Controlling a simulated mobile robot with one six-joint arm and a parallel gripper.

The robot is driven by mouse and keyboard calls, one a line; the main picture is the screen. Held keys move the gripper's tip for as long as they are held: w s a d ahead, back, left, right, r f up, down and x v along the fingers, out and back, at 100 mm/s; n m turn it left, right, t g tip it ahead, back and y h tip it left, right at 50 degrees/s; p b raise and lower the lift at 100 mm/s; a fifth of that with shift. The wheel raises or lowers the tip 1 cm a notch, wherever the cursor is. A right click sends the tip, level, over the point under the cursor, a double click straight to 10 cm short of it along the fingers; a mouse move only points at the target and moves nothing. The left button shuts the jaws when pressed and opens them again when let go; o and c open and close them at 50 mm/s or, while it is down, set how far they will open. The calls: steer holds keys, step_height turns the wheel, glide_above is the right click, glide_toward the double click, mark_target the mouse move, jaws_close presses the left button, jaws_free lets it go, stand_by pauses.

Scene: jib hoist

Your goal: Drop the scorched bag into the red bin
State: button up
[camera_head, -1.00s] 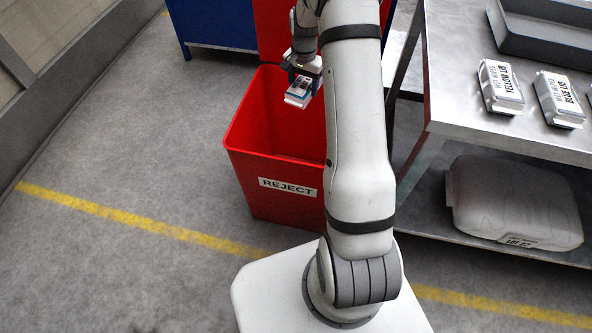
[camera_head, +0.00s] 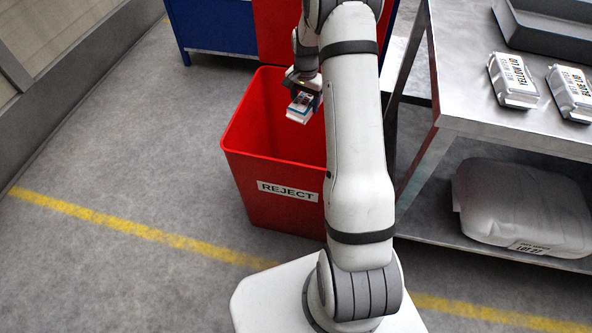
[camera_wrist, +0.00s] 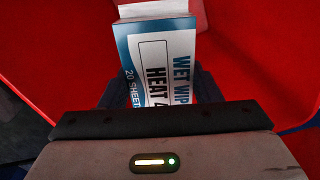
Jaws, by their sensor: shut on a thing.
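My gripper (camera_head: 303,92) is shut on a small white and blue bag (camera_head: 299,108) and holds it over the open mouth of the red bin (camera_head: 262,143), which has a REJECT label. In the wrist view the bag (camera_wrist: 157,55) shows the words WET WIP, HEAT 4 and 20 SHEET, partly cut off by the gripper. The red walls of the bin (camera_wrist: 245,60) fill the background around it. I cannot make out a scorch mark on the bag. The bin's floor is not clearly seen.
A blue cabinet (camera_head: 213,25) stands behind. The floor at left is clear.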

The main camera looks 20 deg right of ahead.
steer(key=o, duration=1)
steer(key=shift+r, duration=0.15)
step_height(320, 180, up, 8)
steer(key=shift+f+p, duration=0.2)
steer(key=shift+p, duration=0.8)
